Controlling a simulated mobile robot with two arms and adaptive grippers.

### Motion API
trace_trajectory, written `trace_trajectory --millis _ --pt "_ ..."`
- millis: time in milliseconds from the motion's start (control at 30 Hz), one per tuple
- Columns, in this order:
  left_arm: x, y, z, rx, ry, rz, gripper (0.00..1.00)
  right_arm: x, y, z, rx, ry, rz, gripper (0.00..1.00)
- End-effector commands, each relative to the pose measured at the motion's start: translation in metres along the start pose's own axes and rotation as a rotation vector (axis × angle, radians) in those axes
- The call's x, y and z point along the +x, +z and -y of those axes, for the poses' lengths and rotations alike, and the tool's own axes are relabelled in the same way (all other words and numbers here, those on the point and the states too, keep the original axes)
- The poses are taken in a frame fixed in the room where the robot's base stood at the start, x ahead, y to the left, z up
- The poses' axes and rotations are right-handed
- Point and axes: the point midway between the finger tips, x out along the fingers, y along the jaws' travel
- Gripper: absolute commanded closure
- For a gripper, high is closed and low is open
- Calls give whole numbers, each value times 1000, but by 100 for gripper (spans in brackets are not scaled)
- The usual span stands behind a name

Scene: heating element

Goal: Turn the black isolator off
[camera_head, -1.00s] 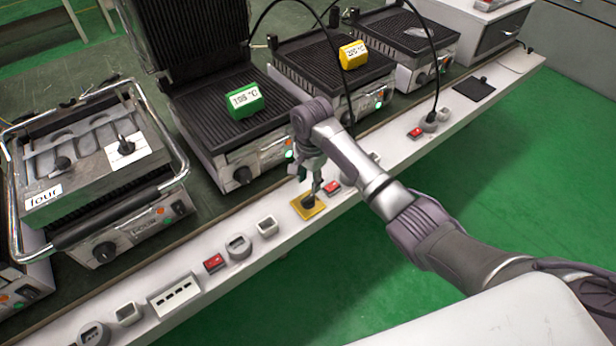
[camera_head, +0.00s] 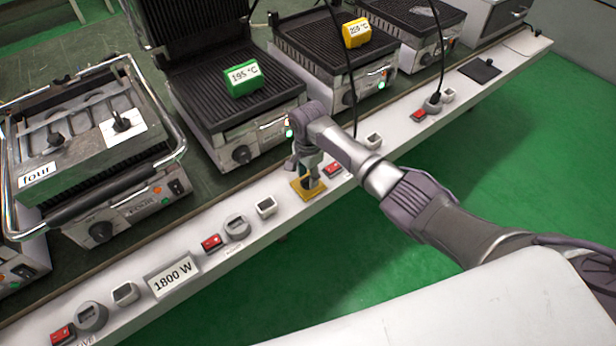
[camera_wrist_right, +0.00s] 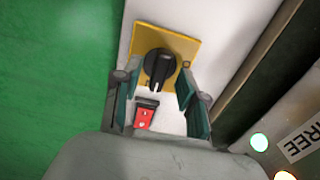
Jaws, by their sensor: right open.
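The black isolator is a black rotary knob on a yellow square plate (camera_head: 299,191), fixed on the white rail. In the right wrist view the knob (camera_wrist_right: 158,68) stands in front of the yellow plate (camera_wrist_right: 182,43), its handle pointing towards the bottom of the picture. My right gripper (camera_head: 310,180) is over the plate and hides most of the knob in the head view. In the wrist view my right gripper (camera_wrist_right: 160,88) is open, with one finger on each side of the knob. I cannot tell whether the fingers touch it. My left gripper is not in view.
A red rocker switch (camera_wrist_right: 146,115) sits close to the plate. The white rail (camera_head: 215,262) also carries sockets, red switches and a display (camera_head: 173,275) reading 1800 W. Contact grills, one with a green 195 °C sign (camera_head: 243,79), stand behind. Green floor lies in front.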

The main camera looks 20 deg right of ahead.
Motion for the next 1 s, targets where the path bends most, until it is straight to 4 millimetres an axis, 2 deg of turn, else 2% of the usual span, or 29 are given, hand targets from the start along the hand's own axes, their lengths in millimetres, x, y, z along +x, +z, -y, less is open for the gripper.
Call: trace_trajectory --millis 367,600,633,1000 --pt "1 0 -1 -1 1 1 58 6 0 0 -1 0 0 58" --pt "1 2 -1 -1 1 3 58 5 0 0 -1 0 0 98" --pt "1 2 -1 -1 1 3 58 5 0 0 -1 0 0 100" --pt "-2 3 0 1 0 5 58 4 0 0 -32 0 1 100"
